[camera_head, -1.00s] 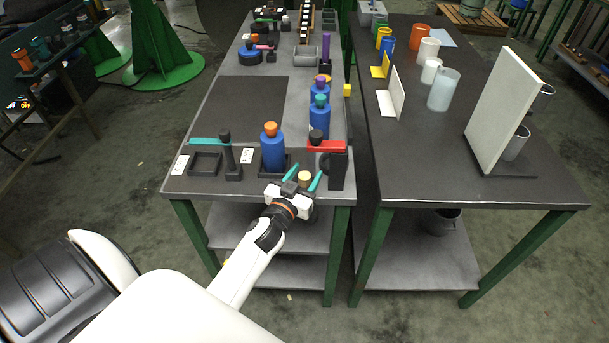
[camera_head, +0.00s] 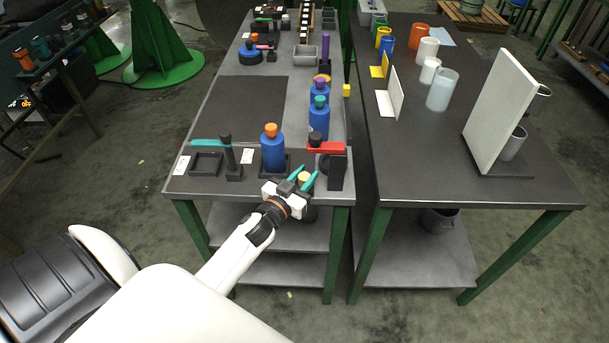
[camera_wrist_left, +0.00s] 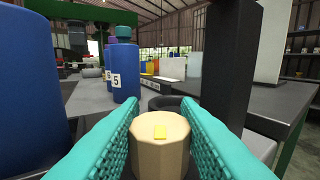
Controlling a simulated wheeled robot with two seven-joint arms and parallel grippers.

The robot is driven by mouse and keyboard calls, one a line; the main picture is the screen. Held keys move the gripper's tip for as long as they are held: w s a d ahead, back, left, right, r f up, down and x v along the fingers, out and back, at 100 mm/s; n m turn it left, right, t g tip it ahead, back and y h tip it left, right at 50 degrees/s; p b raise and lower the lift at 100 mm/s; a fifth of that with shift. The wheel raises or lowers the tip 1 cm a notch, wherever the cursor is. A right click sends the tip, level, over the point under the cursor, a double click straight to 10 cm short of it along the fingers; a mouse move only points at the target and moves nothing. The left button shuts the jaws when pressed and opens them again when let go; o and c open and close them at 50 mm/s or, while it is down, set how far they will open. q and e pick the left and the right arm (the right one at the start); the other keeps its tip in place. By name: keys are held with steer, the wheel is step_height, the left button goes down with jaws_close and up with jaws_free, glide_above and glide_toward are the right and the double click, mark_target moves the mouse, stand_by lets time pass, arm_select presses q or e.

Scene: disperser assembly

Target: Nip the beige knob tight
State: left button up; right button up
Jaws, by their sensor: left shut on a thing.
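In the head view the knob (camera_head: 304,177) is small and sits at the front edge of the near table. My left gripper (camera_wrist_left: 160,128) has teal ribbed fingers, one on each side of the knob, shut on it. In the head view the left gripper (camera_head: 304,180) reaches the knob from the front. The knob's lower part and what it sits on are hidden. My right gripper does not show.
A blue bottle with an orange cap (camera_head: 272,150) stands left of the gripper. A black post with a red arm (camera_head: 337,165) stands close behind on the right. More blue bottles (camera_head: 319,120) stand farther back. A dark mat area (camera_head: 245,108) on the table is clear.

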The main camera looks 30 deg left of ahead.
arm_select(q)
steer(key=o, duration=1)
steer(key=shift+c, duration=0.2)
steer(key=s+b, duration=0.1)
steer(key=s, duration=1.1)
